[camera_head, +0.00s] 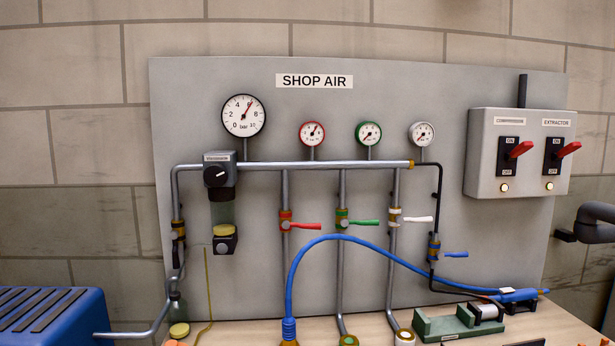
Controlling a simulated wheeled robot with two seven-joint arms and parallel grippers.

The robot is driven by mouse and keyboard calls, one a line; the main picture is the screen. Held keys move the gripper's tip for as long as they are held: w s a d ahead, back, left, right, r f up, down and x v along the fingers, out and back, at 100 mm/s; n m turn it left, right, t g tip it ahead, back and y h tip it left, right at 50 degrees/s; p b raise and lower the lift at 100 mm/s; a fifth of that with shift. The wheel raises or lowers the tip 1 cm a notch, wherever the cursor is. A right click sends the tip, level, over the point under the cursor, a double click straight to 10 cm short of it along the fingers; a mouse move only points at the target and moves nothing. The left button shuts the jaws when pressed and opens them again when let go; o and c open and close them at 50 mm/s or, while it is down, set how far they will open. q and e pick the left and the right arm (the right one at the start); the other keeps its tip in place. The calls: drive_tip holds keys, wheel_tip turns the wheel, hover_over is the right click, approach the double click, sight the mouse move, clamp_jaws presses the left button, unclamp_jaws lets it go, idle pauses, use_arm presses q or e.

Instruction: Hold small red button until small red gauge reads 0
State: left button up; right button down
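The small red-rimmed gauge (312,133) is on the grey panel under the SHOP AIR sign. Its needle appears to point up and to the right, off the low end of the dial; the exact figure is too small to read. A red valve lever (303,226) sits on the pipe below it, pointing right. I cannot make out a small red button; an orange-red bit (175,343) at the bottom left edge is cut off and unclear. Neither of my grippers is in view.
A large gauge (244,116), a green-rimmed gauge (368,134) and a white gauge (422,134) share the panel. A switch box (520,153) with two red levers is at right. A blue hose (365,242) arches over the bench (550,327). A green fixture (447,325) stands there.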

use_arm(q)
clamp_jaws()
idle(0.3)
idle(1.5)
